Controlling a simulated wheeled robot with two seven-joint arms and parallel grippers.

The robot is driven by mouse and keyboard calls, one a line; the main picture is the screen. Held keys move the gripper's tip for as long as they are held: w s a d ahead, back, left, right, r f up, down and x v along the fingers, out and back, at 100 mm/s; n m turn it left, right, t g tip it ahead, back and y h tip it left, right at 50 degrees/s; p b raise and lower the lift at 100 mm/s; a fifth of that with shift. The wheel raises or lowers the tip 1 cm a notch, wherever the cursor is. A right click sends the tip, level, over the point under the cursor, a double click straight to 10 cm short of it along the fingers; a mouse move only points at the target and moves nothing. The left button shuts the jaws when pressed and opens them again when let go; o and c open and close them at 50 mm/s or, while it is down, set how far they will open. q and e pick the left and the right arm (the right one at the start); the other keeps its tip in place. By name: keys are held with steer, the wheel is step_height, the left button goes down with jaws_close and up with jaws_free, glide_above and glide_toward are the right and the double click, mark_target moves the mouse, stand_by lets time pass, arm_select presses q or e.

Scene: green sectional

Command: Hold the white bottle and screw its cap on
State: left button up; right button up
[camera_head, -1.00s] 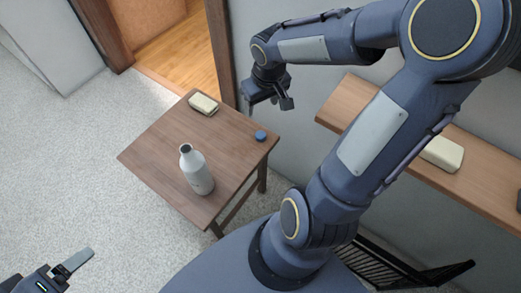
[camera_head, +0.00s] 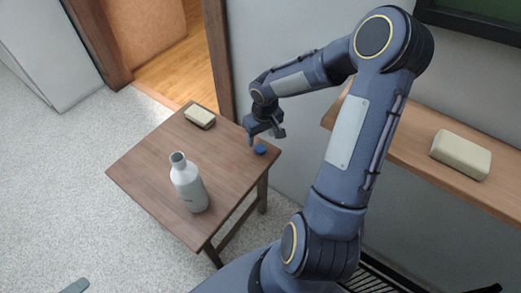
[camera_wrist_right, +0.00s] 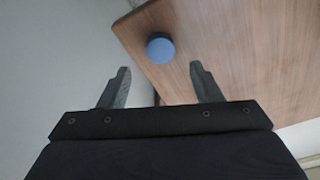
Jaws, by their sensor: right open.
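The white bottle (camera_head: 189,184) stands upright and uncapped on the small wooden table (camera_head: 140,160), toward its front. The blue cap (camera_head: 261,149) lies on the table near its right corner, apart from the bottle. My right gripper (camera_head: 265,138) is open and empty, close to the cap and above it. In the right wrist view the cap (camera_wrist_right: 160,49) lies just beyond the two fingertips (camera_wrist_right: 160,68), between their lines. Of my left gripper only a grey finger tip (camera_head: 75,286) shows at the bottom left edge; its jaw opening is hidden.
A pale block with a dark base (camera_head: 200,117) lies at the table's back corner. A wooden shelf (camera_head: 400,150) on the right wall carries a cream block (camera_head: 460,155). A wall runs close behind the table's right side. The table's middle is clear.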

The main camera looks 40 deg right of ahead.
mark_target(260, 148)
step_height(260, 148, down, 5)
steer(key=shift+w+f+b, duration=0.1)
steer(key=shift+f+b, duration=0.1)
steer(key=shift+b, duration=0.95)
steer(key=shift+c, duration=0.3)
steer(key=c, duration=1)
